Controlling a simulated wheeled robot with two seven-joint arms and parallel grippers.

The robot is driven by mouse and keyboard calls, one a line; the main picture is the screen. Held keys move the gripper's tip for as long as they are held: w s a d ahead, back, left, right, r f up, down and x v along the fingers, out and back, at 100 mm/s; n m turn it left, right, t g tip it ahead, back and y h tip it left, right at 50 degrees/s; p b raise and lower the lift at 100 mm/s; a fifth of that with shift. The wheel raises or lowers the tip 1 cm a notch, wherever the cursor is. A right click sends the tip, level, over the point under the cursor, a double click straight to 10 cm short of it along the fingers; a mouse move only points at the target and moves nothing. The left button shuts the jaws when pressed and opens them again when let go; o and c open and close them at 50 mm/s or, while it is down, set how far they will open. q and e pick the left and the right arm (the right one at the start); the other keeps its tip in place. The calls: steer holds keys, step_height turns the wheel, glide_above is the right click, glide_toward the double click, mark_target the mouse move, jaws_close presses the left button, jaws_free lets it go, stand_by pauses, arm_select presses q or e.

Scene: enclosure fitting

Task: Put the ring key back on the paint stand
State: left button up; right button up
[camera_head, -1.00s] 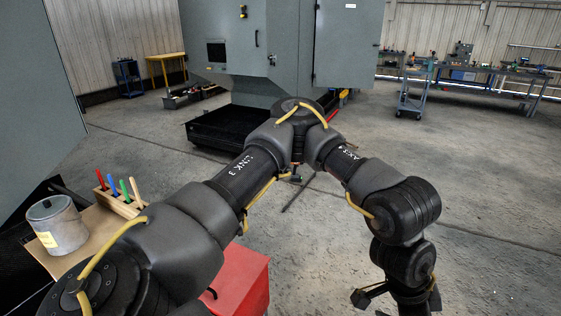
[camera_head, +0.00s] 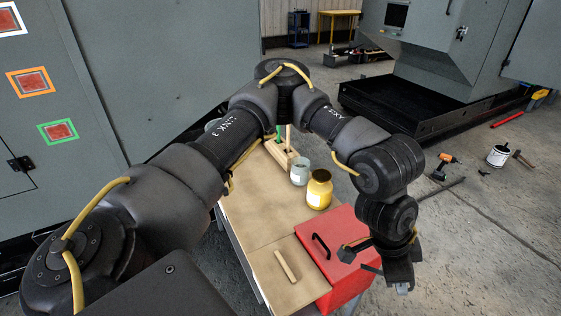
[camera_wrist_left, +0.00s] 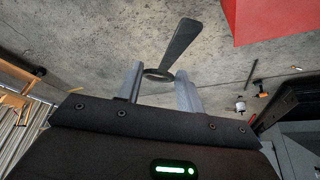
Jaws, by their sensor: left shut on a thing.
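The ring key (camera_wrist_left: 180,45) is a dark flat bar with a ring at its near end. In the left wrist view its ring is between the two grey fingers of my left gripper (camera_wrist_left: 158,76), which is shut on it, and its bar points away from the gripper. In the head view my left gripper (camera_head: 401,286) is right of the red toolbox, above the concrete floor; I cannot make out the key clearly there. The wooden-topped stand (camera_head: 242,201) bears a yellow paint jar (camera_head: 319,190) and a pale jar (camera_head: 299,170). My right gripper is out of view.
The red toolbox (camera_head: 345,240) with a black handle is at the stand's near right. A small wooden lid with a bar (camera_head: 285,266) is at the near end. My arm partly covers a wooden marker block (camera_head: 280,153). A drill (camera_head: 446,165) and paint can (camera_head: 499,156) are on the floor.

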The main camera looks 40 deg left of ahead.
arm_select(q)
steer(key=s+a+f+n+t+y+b, duration=0.1)
steer(key=a+f+n, duration=0.2)
steer(key=a+f, duration=0.4)
steer(key=s+a+f+n+y+b, duration=0.1)
steer(key=a+f+n+b, duration=0.15)
steer(key=a+f, duration=0.5)
steer(key=s+a+n, duration=0.1)
steer(key=s+a, duration=0.2)
steer(key=a, duration=0.9)
steer(key=s+a+f+n+b, duration=0.1)
steer(key=s+a, duration=0.2)
steer(key=a, duration=0.9)
steer(key=shift+s+t, duration=0.3)
steer(key=shift+t, duration=0.1)
